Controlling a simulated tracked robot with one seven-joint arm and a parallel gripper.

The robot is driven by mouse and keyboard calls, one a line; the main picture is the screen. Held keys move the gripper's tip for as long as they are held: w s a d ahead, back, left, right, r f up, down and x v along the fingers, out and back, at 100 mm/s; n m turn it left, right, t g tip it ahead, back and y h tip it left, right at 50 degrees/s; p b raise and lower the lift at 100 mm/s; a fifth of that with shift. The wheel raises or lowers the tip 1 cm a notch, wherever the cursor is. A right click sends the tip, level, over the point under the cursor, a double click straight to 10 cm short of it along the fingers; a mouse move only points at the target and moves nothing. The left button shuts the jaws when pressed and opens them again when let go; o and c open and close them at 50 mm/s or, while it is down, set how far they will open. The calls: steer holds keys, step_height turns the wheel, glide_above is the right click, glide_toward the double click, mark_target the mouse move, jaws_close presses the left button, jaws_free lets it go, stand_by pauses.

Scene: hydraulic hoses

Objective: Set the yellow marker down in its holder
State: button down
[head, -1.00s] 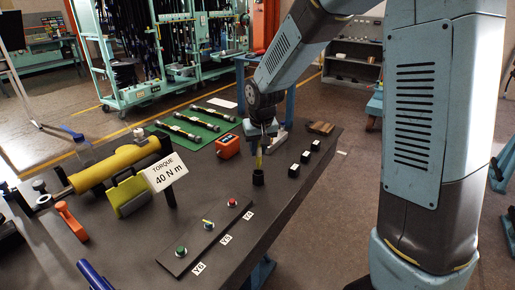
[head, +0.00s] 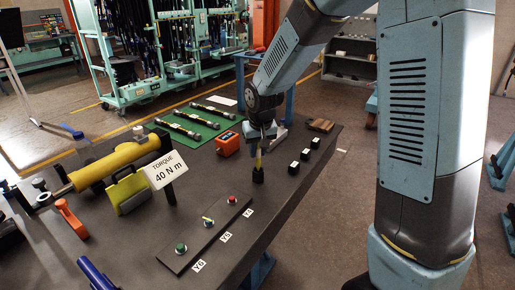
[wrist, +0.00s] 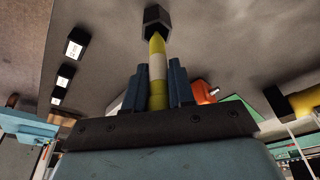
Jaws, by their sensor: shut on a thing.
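The yellow marker (wrist: 157,60), with a pale band, stands between the fingers of my gripper (wrist: 158,88) in the wrist view. My gripper is shut on it. The marker's tip points at the dark holder (wrist: 157,18) and overlaps its opening in the picture; I cannot tell how deep it is. In the head view the holder (head: 258,175) stands upright on the dark table. The marker (head: 258,160) shows as a thin yellow strip just above it, below my gripper (head: 260,146).
Several small black blocks with white tops (head: 305,155) stand right of the holder. A panel with buttons (head: 208,232) lies in front. An orange box (head: 228,143), a green mat with hoses (head: 196,124), a torque sign (head: 165,170) and a yellow cylinder (head: 115,163) are to the left.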

mark_target(258, 158)
steer(key=shift+f, duration=1.95)
steer(key=c, duration=0.9)
jaws_free()
steer(key=shift+r, duration=0.1)
steer(key=shift+v, duration=6.75)
steer(key=s+d+r+m+t, duration=0.1)
steer(key=s+d+r, duration=0.2)
steer(key=s+d, duration=0.2)
steer(key=s+d+r, duration=0.3)
steer(key=s+d, duration=0.3)
steer(key=s, duration=0.4)
steer(key=s+d+r+m+t, duration=0.1)
steer(key=s+d+r, duration=0.3)
steer(key=s+d, duration=0.2)
steer(key=shift+s+d+m+t+h, duration=0.2)
steer(key=shift+s+m+t+h, duration=0.1)
steer(key=shift+s, duration=0.6)
